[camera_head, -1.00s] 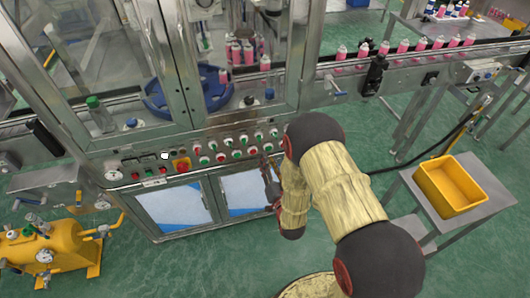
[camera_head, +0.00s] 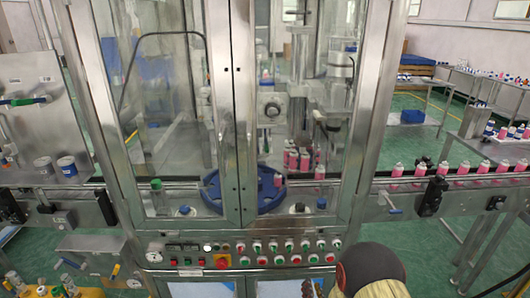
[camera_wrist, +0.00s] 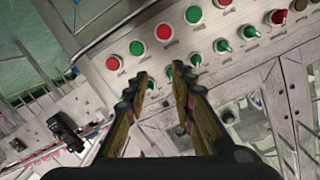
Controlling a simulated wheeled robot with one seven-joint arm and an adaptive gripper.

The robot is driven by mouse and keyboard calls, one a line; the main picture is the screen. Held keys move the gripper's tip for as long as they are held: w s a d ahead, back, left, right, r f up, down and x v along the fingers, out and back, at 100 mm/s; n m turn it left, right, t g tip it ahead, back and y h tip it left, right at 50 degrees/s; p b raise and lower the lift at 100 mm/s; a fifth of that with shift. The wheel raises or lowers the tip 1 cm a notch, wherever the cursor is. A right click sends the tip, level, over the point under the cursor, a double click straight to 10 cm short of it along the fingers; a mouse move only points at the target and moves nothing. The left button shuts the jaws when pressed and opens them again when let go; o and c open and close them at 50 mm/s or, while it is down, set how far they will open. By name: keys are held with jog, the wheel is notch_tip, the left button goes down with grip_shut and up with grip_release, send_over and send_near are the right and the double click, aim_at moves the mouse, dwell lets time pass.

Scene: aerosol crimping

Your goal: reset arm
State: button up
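My gripper (camera_wrist: 160,78) shows in the wrist view with its two fingers apart and nothing between them. The control panel (camera_wrist: 228,42), with red and green buttons and green knobs, lies beyond the fingertips. In the head view, the same control panel (camera_head: 192,262) runs along the front of the crimping machine. My arm shows at the bottom edge, right of centre. Only a small part of my gripper (camera_head: 311,288) shows there, just below the panel's right part. I cannot tell the exact gap between fingertips and panel.
The machine's glass doors (camera_head: 233,120) are shut; pink cans (camera_head: 298,160) and a blue turntable (camera_head: 212,190) are behind them. A conveyor (camera_head: 455,187) with several pink cans runs right. White-and-blue tubs (camera_head: 66,166) stand left. Green floor (camera_head: 425,236) shows at the right.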

jog(key=s+f+n+g, duration=0.2)
jog(key=s+f+g, duration=0.35)
jog(key=f, duration=0.55)
jog(key=s+n+g, duration=0.1)
jog(key=s+g, duration=0.5)
jog(key=s+r+n, duration=0.1)
jog(key=s+r, duration=0.4)
jog(key=r, duration=0.9)
jog(key=s+r, duration=0.5)
jog(key=r, duration=0.9)
jog(key=s+r+n, duration=0.1)
jog(key=s+r, duration=0.5)
jog(key=r, duration=0.9)
jog(key=shift+n, duration=0.3)
jog(key=shift+s+t, duration=0.1)
jog(key=shift+t, duration=0.15)
jog(key=shift+c, duration=1.3)
